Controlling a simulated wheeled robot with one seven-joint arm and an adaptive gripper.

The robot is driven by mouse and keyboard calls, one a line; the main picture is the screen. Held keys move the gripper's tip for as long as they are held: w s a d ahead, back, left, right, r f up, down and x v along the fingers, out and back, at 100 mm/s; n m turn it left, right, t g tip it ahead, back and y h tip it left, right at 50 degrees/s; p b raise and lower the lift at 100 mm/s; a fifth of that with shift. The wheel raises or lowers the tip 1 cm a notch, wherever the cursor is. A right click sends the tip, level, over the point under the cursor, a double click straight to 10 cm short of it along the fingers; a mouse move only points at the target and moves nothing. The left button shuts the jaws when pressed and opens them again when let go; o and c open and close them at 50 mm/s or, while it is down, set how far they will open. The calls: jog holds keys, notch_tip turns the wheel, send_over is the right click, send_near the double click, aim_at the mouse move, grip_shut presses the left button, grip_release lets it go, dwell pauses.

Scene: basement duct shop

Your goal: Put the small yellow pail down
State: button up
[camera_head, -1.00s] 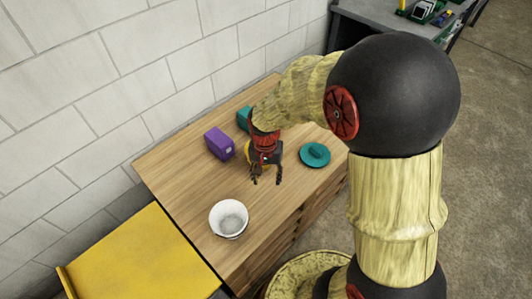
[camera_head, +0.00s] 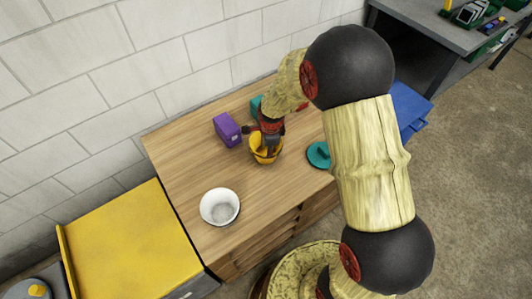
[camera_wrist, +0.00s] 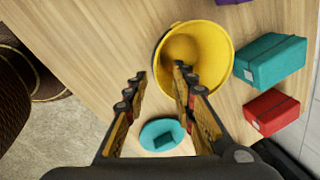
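The small yellow pail (camera_head: 256,157) stands on the wooden bench top, right of the white bowl. In the wrist view the pail (camera_wrist: 218,50) shows its open mouth. My gripper (camera_head: 268,148) points down at the pail and partly hides it in the head view. In the wrist view my gripper (camera_wrist: 160,78) has its fingers apart, one over the pail's mouth and one outside the rim. A gap shows between the fingers, and they do not look closed on the rim. Whether either finger touches the pail I cannot tell.
The wooden bench (camera_head: 178,172) also holds a white bowl (camera_head: 220,222), a purple box (camera_head: 227,130), a teal box (camera_wrist: 270,60), a red box (camera_wrist: 272,111) and a teal round piece (camera_head: 316,160). A wall (camera_head: 100,75) stands behind.

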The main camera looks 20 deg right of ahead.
jog(key=f, duration=0.2)
jog(key=f+b, duration=0.2)
jog(key=f, duration=0.1)
jog(key=shift+w+d+f, duration=0.1)
jog(key=shift+w+f, duration=0.2)
jog(key=shift+w, duration=0.05)
jog(key=shift+r, duration=0.1)
jog(key=shift+c, duration=1.4)
grip_shut()
